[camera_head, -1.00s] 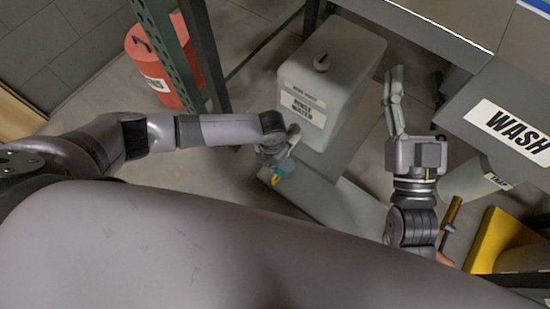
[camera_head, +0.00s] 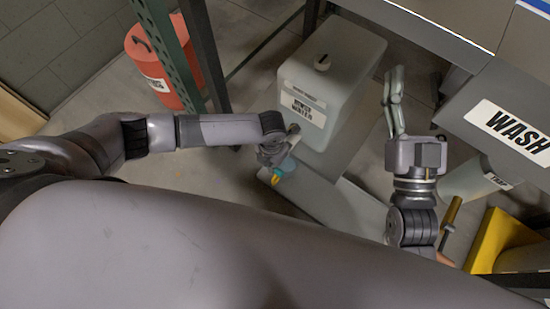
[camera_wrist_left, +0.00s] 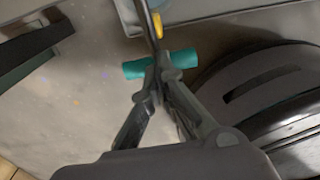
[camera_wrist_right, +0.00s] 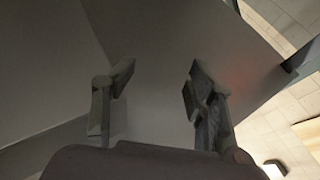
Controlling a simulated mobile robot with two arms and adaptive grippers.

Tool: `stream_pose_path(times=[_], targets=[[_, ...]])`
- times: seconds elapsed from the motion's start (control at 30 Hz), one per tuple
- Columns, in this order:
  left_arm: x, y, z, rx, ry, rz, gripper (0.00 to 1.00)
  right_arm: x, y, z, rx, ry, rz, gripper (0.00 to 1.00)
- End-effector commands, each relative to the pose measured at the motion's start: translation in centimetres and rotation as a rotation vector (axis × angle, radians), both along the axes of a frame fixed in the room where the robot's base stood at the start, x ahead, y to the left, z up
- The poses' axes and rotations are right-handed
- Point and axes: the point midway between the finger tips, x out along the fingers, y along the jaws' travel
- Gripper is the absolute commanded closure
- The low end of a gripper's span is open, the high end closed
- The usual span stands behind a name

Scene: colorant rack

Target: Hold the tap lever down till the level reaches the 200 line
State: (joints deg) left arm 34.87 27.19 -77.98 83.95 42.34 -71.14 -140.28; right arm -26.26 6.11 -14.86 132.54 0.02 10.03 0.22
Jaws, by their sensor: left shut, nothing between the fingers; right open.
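A pale translucent water container (camera_head: 345,95) with a label and a round cap stands at the centre of the head view. A teal tap lever (camera_head: 285,167) with a yellow piece shows low at its front. My left gripper (camera_head: 273,156) is at the tap. In the left wrist view the shut fingers (camera_wrist_left: 163,75) overlap the middle of the teal lever (camera_wrist_left: 182,60), with nothing gripped between them; contact is unclear. My right gripper (camera_head: 393,98) is open and empty, right of the container; its spread fingers (camera_wrist_right: 155,90) face a plain grey surface. No 200 line or liquid level is discernible.
A green rack post (camera_head: 165,45) and a red bucket (camera_head: 155,65) stand at the left. A grey box labelled WASH (camera_head: 510,100) and a yellow object (camera_head: 492,240) are at the right, near my right arm. Floor shows left of the container.

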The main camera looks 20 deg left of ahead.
Motion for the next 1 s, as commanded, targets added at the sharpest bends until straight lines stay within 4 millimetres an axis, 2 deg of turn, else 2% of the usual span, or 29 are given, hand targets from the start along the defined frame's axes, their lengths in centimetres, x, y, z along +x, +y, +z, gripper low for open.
stream_pose_path(times=[0.03,0.1,0.13,0.17,0.6,1.0], targets=[[0.0,0.0,0.2,0.001,-0.001,0.001,1.00,-0.2,-0.2,1.4,0.001,-0.033,-0.006,0.47],[0.0,0.0,0.4,0.001,-0.001,0.001,1.00,-0.9,-1.0,5.8,0.013,-0.123,-0.020,0.47],[0.0,0.0,0.5,0.001,-0.001,0.001,1.00,-1.3,-1.3,7.4,0.014,-0.151,-0.026,0.47],[0.0,0.0,0.6,0.001,0.000,0.001,1.00,-1.3,-1.4,7.7,0.011,-0.147,-0.029,0.47],[0.0,0.0,1.9,0.001,0.000,0.000,1.00,1.0,-1.5,2.9,-0.074,0.139,-0.040,0.47],[0.0,0.0,2.7,0.000,0.000,0.000,1.00,1.4,-1.9,-2.3,-0.140,0.403,-0.046,0.47]])
